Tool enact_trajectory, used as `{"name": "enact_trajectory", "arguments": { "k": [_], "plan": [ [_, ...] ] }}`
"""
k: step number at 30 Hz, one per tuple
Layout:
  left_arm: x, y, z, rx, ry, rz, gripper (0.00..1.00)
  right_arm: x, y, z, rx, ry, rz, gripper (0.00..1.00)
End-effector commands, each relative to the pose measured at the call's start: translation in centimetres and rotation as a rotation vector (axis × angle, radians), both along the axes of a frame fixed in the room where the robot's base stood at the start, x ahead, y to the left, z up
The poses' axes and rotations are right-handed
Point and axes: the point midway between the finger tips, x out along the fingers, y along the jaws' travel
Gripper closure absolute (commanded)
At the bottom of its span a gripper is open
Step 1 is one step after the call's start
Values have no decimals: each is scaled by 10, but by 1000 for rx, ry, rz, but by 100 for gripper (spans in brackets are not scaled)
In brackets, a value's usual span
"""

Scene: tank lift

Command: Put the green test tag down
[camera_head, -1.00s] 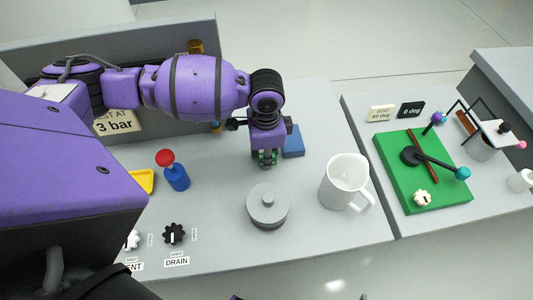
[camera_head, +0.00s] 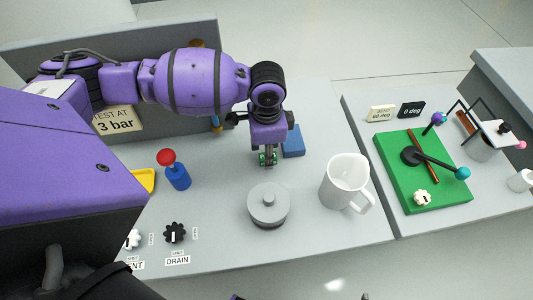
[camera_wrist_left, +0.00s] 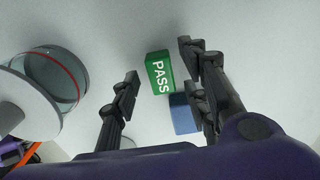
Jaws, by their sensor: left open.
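The green test tag (camera_wrist_left: 158,73), marked PASS in white, lies between and just beyond the fingertips in the left wrist view, closer to the right-hand finger. It appears to rest on the grey bench top. In the head view only small green bits of the tag (camera_head: 263,158) show around the fingers. My left gripper (camera_head: 268,158) points down, open, with its fingers on either side of the tag; the left wrist view also shows the spread fingers (camera_wrist_left: 158,88).
A blue block (camera_head: 293,141) lies beside my left gripper. A grey lidded pot (camera_head: 268,205) and a white mug (camera_head: 344,182) stand in front. A blue bottle with a red top (camera_head: 177,172) is to the left. A green board (camera_head: 440,190) lies right.

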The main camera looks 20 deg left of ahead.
Motion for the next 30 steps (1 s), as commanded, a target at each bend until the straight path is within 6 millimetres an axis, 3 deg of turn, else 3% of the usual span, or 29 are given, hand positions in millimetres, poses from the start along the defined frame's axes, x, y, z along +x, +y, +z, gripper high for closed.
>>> {"name": "enact_trajectory", "arguments": {
  "k": [9, 15, 16, 19, 30],
  "plan": [
    [2, 0, 72, 0, -7, 0, 58, 7, 4, 10, 7, -11, 2, 100],
    [1, 0, 98, 0, -5, 0, 58, 6, 7, 11, 13, -9, 4, 100],
    [1, 0, 100, 0, -4, 0, 55, 6, 8, 11, 13, -9, 5, 100],
    [1, -1, 96, 1, -1, 0, 55, 7, 8, 13, 14, -11, 4, 100],
    [1, -1, 49, -2, 1, 0, 55, 2, 8, 10, 15, 0, 3, 100]
  ]
}}
